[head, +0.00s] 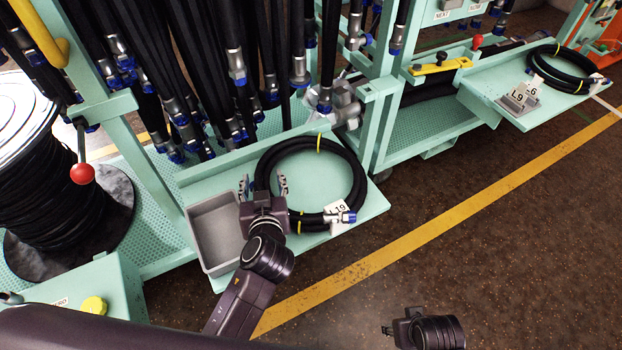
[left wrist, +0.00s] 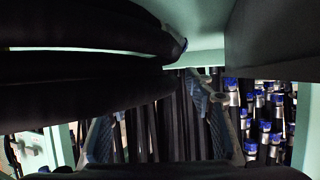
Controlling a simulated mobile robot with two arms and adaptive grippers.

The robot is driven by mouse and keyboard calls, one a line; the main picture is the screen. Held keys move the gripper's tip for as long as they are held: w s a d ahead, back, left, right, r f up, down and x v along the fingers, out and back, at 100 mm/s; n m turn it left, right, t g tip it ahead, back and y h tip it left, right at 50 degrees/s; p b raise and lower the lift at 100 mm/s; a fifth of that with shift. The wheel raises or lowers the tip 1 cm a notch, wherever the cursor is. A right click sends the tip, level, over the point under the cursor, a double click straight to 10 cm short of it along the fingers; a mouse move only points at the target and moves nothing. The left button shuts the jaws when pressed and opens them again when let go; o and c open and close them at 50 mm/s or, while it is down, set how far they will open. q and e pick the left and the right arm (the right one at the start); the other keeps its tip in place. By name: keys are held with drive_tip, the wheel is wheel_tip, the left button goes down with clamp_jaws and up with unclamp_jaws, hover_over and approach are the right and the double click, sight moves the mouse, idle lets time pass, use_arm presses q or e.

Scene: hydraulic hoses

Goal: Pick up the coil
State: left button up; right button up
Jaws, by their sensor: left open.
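A coil of black hose (head: 357,180) with yellow bands, blue-capped metal ends and a white L19 tag (head: 337,210) lies on the near pale green tray (head: 316,188). My left gripper (head: 264,187) is open at the coil's left side, its fingers appearing on either side of that stretch of hose in the head view. In the left wrist view, thick black hose turns (left wrist: 80,80) fill the upper left, close to the open fingers (left wrist: 160,118). I cannot tell whether they touch. My right gripper (head: 389,330) is at the bottom, away from the coil; its jaw state is unclear.
A grey bin (head: 214,232) stands left of the coil on the same tray. Hanging black hoses (head: 235,60) with blue-capped fittings are behind. Another hose coil (head: 562,70) lies on a tray at upper right. A cable reel (head: 40,170) is at left. The floor right is clear.

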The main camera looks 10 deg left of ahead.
use_arm(q)
drive_tip(key=shift+w+f, duration=0.1)
drive_tip(key=shift+w, duration=0.15)
drive_tip(key=shift+c, duration=0.6)
clamp_jaws()
drive_tip(key=shift+r, duration=0.2)
